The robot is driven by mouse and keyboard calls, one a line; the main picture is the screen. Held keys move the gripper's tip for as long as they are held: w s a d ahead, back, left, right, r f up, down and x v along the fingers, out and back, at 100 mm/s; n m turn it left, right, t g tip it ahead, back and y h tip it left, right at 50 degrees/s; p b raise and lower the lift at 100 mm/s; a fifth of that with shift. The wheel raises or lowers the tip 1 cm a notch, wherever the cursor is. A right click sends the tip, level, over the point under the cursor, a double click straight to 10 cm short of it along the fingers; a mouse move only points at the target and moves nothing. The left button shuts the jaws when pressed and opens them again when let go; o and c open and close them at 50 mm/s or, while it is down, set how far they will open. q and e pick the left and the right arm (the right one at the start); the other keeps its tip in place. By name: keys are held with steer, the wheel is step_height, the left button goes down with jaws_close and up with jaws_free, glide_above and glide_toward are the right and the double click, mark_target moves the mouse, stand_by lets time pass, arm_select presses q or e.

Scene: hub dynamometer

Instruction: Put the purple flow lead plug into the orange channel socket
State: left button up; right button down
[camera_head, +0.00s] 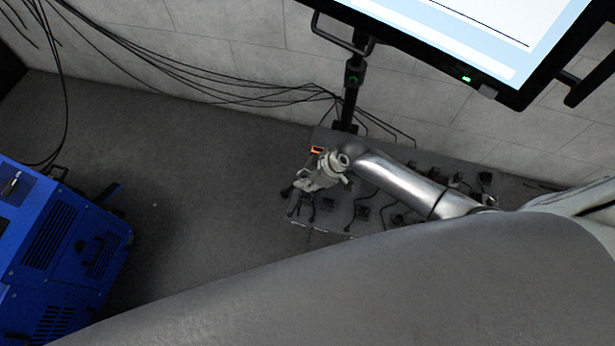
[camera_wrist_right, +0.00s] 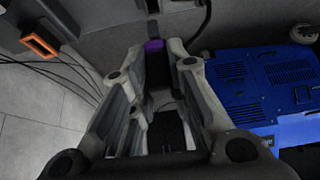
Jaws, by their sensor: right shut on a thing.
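My right gripper (camera_head: 302,188) is over the dark panel, its arm reaching in from the right. In the right wrist view, its fingers (camera_wrist_right: 160,58) are shut on the purple plug (camera_wrist_right: 154,45), a dark piece with a purple band between the fingertips. A dark cable rises beyond the plug. In the head view the plug cannot be made out. The orange channel socket (camera_head: 317,150), an orange-rimmed opening, is just above the gripper. It also shows in the right wrist view (camera_wrist_right: 39,43), to the upper left, apart from the plug. My left gripper is not in view.
The dark panel (camera_head: 335,215) carries several small black connectors and cables around the gripper. A monitor (camera_head: 440,40) on a black post stands behind it. A blue machine (camera_head: 60,250) is at the left. Loose cables run along the wall. Floor between machine and panel is clear.

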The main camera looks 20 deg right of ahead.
steer(key=shift+w+d+f+b, duration=0.1)
steer(key=shift+w+d+b, duration=1.35)
steer(key=shift+w, duration=0.55)
steer(key=shift+w+d+r+b, duration=0.1)
steer(key=shift+w+d+b, duration=1.15)
steer(key=shift+w+b, duration=0.6)
steer(key=shift+w+d+f+b, duration=0.1)
steer(key=shift+w+d+b, duration=1.25)
steer(key=shift+w, duration=0.85)
steer(key=shift+w+d+b, duration=0.35)
steer(key=shift+w, duration=0.05)
steer(key=shift+f+b, duration=0.3)
steer(key=shift+f, duration=0.1)
steer(key=shift+f, duration=0.15)
